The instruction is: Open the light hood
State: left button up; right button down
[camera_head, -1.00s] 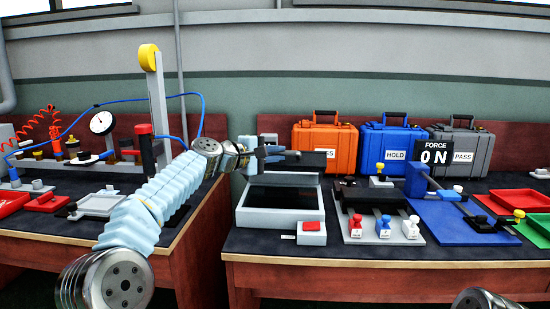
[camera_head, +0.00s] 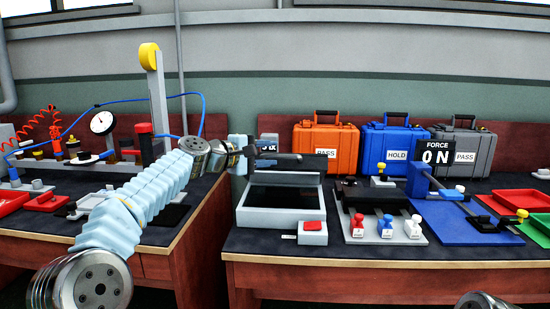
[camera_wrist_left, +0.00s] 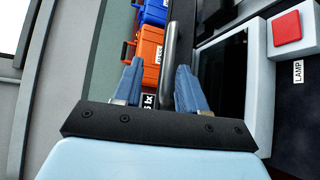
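The light box (camera_head: 310,226) stands on the right-hand table, with a dark panel (camera_head: 283,197) facing up and a grey hood (camera_head: 290,179) along its back edge, tilted up from the panel. My left gripper (camera_head: 284,159) is at the back of the box, just above the hood. In the left wrist view its two blue fingers (camera_wrist_left: 158,88) are apart, with a dark bar (camera_wrist_left: 176,40) between them, close to the right finger. A clear gap shows at the left finger; contact on the right cannot be told. My right gripper is not in view.
A red lamp button (camera_head: 312,225) is at the box's front right corner. Orange (camera_head: 325,150), blue (camera_head: 398,148) and grey (camera_head: 466,150) cases stand behind. A stamp rack (camera_head: 375,225) is to the right.

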pick_arm(q)
jog(key=b+v, duration=0.2)
jog(key=v, duration=0.8)
jog(key=shift+s+a, duration=0.2)
jog(key=shift+s, duration=0.05)
jog(key=shift+f, duration=0.1)
